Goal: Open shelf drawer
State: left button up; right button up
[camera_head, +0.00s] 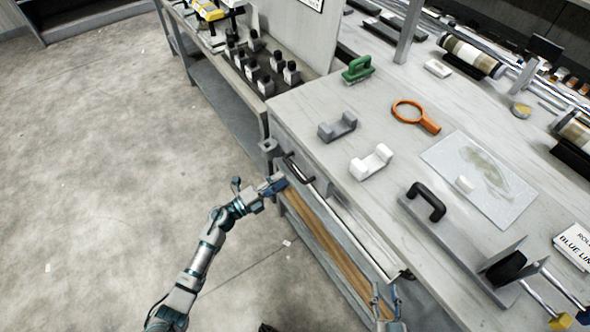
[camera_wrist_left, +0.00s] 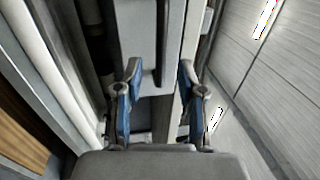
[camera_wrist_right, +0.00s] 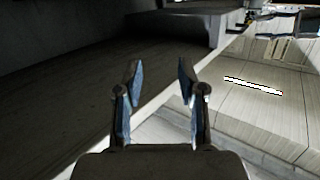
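My right gripper (camera_head: 387,296) is low by the bench front. In the right wrist view its fingers (camera_wrist_right: 158,72) are apart with nothing between them.
The benchtop (camera_head: 310,105) holds a green brush (camera_head: 358,70), an orange ring tool (camera_head: 412,112), grey and white cradles (camera_head: 371,162), and a black-handled metal fixture (camera_head: 427,202). A wooden shelf board (camera_head: 330,245) runs below the drawer. The floor at left (camera_head: 110,130) is clear.

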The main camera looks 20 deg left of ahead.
aim_at(294, 169)
pick_arm(q)
jog(key=x, duration=0.5)
jog(key=shift+w, duration=0.5)
pick_arm(e)
jog(key=shift+w+a+r+t, duration=0.2)
jog(key=shift+a+r+t, duration=0.35)
jog(key=shift+r, duration=0.25)
pick_arm(q)
jog(key=shift+d, duration=0.1)
jog(key=shift+d, duration=0.1)
jog(key=shift+c, duration=0.9)
grip_shut()
pick_arm(e)
jog(key=shift+d, duration=0.25)
